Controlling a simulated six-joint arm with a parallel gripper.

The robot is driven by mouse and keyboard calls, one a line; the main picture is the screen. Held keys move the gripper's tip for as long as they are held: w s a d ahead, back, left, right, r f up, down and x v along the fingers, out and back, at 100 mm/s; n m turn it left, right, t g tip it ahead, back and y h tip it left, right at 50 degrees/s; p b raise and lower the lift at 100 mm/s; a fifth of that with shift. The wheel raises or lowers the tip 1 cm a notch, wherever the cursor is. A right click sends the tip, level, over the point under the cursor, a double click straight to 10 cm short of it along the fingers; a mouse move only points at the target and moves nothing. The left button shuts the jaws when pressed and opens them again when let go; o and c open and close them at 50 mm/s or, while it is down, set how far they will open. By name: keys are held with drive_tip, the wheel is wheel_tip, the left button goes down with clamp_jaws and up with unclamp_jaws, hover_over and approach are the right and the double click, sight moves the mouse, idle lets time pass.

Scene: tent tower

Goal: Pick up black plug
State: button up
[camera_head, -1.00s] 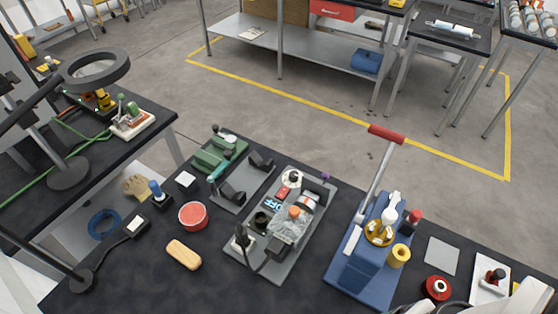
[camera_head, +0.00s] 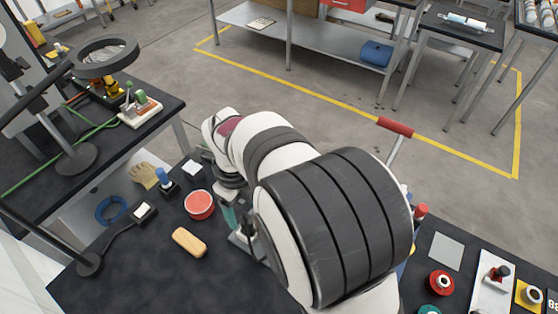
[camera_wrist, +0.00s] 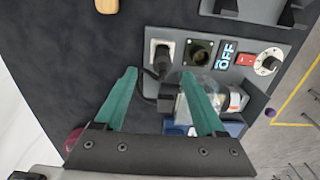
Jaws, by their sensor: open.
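The black plug (camera_wrist: 161,62) sits on a pale socket plate at the left end of a grey panel (camera_wrist: 187,33) in the wrist view. A dark cable seems to run from it towards me. My gripper (camera_wrist: 159,74) has two teal fingers, open and empty. The plug shows in the gap between the fingertips, apparently beyond them and not touched. In the head view a teal finger (camera_head: 229,215) shows beside my arm, which hides most of the panel; I cannot make out the plug clearly there.
On the panel, a round black socket (camera_wrist: 201,50), an OFF label (camera_wrist: 227,54), a red switch (camera_wrist: 246,59) and a white dial (camera_wrist: 267,62) lie right of the plug. A clear-covered part stands by the right finger. A red tub (camera_head: 200,204) and a tan block (camera_head: 189,242) lie left of my arm.

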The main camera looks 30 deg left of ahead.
sight(246, 219)
drive_tip(key=f, duration=0.7)
drive_tip(key=shift+w+f, duration=0.15)
drive_tip(key=shift+w, duration=0.05)
clamp_jaws()
